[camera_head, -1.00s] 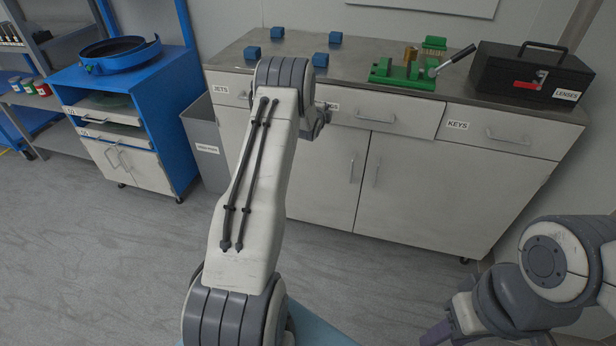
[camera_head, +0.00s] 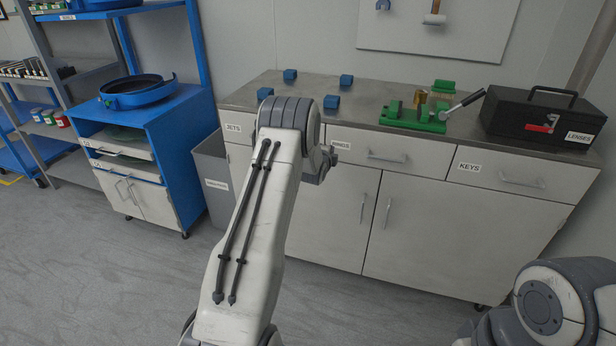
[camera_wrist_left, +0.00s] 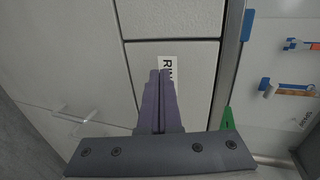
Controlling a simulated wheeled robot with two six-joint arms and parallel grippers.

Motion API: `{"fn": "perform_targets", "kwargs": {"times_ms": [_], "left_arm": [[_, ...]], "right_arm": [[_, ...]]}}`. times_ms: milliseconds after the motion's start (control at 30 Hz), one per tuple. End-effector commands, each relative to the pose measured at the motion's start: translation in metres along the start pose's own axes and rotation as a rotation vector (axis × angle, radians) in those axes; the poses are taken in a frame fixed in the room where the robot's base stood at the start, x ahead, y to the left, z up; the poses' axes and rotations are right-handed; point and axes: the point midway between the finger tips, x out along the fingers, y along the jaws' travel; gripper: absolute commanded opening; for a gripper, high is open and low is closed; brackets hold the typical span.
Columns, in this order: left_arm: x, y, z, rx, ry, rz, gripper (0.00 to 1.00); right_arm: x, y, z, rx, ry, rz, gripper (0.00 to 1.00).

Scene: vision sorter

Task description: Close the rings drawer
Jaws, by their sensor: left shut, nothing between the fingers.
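The rings drawer (camera_head: 390,158) is the middle one of the cabinet's top row in the head view. Its white front carries a bar handle and looks about level with the keys drawer beside it. In the left wrist view the drawer front (camera_wrist_left: 197,85) fills the middle, turned sideways. The purple fingers of my left gripper (camera_wrist_left: 160,75) are shut and empty, with their tips over the edge of its label. I cannot tell whether they touch the front. In the head view my forearm hides the fingers. My right gripper is out of view.
The keys drawer (camera_head: 525,180) is on the right and the jets drawer (camera_head: 236,145) on the left, partly behind my arm. The counter above holds blue blocks, a green fixture (camera_head: 412,118) with a lever and a black case (camera_head: 540,117). The floor in front is clear.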

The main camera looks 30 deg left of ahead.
Motion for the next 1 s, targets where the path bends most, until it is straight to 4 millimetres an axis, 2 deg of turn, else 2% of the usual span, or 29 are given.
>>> {"fn": "perform_targets", "kwargs": {"times_ms": [133,300,500,667,867,967,1000], "left_arm": [[-0.028,0.002,0.001,-0.005,-0.004,0.002,0.00],[-0.064,0.003,0.012,-0.009,-0.015,0.003,0.00],[-0.095,0.003,0.013,-0.009,-0.016,0.003,0.00],[-0.106,0.003,0.012,-0.009,-0.014,0.003,0.00],[-0.109,0.002,0.008,-0.011,-0.010,0.005,0.00],[-0.113,0.000,-0.012,-0.044,0.015,0.037,0.00],[-0.118,-0.001,-0.028,-0.072,0.033,0.064,0.00]], "right_arm": [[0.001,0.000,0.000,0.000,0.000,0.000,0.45],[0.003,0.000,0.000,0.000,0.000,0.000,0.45],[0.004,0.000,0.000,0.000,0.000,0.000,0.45],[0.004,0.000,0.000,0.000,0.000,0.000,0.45],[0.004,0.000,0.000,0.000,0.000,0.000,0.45],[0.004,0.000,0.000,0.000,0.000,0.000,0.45],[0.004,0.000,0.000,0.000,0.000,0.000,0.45]]}}
